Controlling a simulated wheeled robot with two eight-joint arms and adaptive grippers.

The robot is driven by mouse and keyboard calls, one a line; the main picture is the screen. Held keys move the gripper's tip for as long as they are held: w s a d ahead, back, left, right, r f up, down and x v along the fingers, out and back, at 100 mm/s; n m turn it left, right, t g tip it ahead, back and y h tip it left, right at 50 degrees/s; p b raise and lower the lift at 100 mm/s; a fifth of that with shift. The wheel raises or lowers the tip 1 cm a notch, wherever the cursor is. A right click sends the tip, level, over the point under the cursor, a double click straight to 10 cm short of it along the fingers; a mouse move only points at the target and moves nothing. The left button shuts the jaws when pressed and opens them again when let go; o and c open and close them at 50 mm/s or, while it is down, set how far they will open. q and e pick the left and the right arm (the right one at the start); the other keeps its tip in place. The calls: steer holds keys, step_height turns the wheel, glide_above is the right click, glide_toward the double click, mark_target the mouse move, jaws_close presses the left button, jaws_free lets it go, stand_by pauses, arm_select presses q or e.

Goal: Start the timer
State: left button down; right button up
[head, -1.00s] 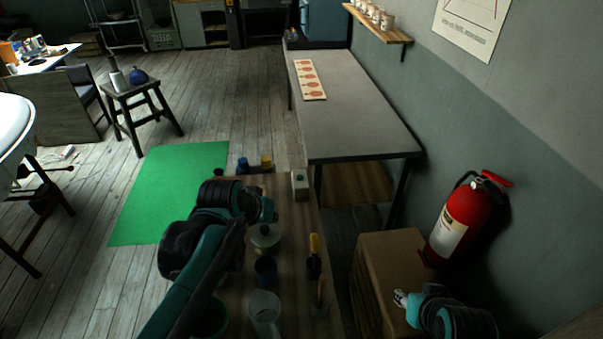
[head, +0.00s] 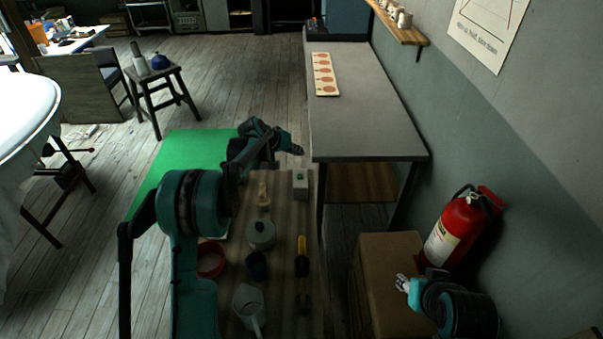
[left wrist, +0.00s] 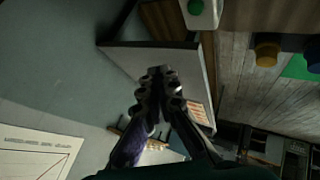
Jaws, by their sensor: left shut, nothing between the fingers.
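The timer appears to be a small pale box (head: 300,186) with a green button on top, standing at the far right corner of the wooden bench (head: 283,215). In the left wrist view the pale box (left wrist: 200,18) with its green button is at the top edge, apart from the fingers. My left gripper (head: 297,150) is just beyond and above the box in the head view. Its fingers are shut and empty; they also show in the left wrist view (left wrist: 161,72). My right gripper (head: 402,283) is at the lower right over a cardboard box, too small to judge.
On the wooden bench are a lidded pot (head: 261,235), a dark blue cup (head: 257,266), a red bowl (head: 211,260), a pale pitcher (head: 247,303) and a yellow-handled tool (head: 302,260). A grey table (head: 365,120) stands beyond; a fire extinguisher (head: 455,235) is at the right.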

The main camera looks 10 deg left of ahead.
mark_target(298, 177)
arm_select(q)
steer(key=shift+w+a+f, duration=0.1)
steer(key=shift+w+f, duration=0.75)
steer(key=shift+w, duration=0.05)
steer(key=shift+f+b, duration=2.45)
steer(key=shift+f, duration=1.95)
steer(key=shift+f+b, duration=0.4)
